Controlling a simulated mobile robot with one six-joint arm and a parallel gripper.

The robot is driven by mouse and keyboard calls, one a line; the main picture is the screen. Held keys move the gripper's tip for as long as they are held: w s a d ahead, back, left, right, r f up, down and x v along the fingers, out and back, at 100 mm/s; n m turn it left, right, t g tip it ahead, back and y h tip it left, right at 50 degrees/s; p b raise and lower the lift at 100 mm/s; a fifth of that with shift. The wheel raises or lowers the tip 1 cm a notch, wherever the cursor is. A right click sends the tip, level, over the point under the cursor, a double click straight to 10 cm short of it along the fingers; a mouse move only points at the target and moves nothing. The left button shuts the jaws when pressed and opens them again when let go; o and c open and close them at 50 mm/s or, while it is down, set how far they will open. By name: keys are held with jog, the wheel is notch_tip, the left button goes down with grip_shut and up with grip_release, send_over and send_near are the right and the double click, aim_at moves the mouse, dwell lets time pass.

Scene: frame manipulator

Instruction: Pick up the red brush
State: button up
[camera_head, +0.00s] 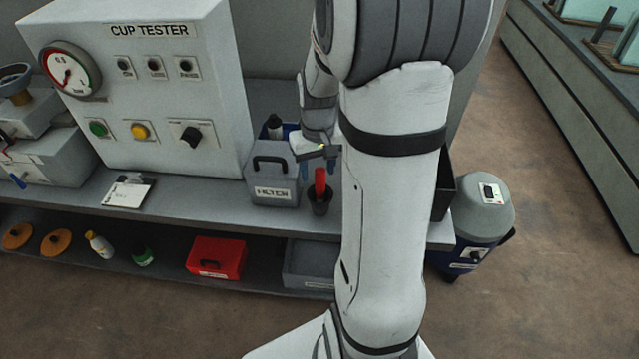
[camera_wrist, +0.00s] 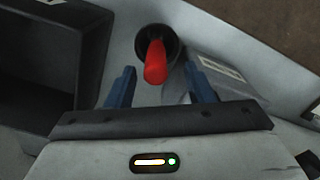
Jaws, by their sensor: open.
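The red brush (camera_head: 320,183) stands upright in a small dark cup (camera_head: 320,205) on the grey bench, with its red handle up. In the wrist view the red brush (camera_wrist: 155,62) points toward the camera out of the round dark cup (camera_wrist: 172,42). My gripper (camera_head: 331,166) is just above and behind the brush in the head view. In the wrist view my gripper (camera_wrist: 158,88) is open and empty, with one blue finger on each side of the handle's end. The fingers do not touch the handle. The brush's lower end is hidden in the cup.
A grey box with a handle (camera_head: 272,182) stands left of the cup. A dark open bin (camera_wrist: 40,50) is at the left in the wrist view. The cup tester (camera_head: 150,90) stands further left. A red box (camera_head: 215,258) sits on the lower shelf.

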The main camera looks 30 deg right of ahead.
aim_at(320, 183)
jog(key=f, duration=0.3)
jog(key=f+p, duration=0.1)
jog(key=f, duration=0.1)
jog(key=shift+s+d+f, duration=0.1)
jog(key=shift+s+d, duration=0.1)
jog(key=shift+s, duration=0.1)
jog(key=shift+c, duration=0.3)
grip_shut()
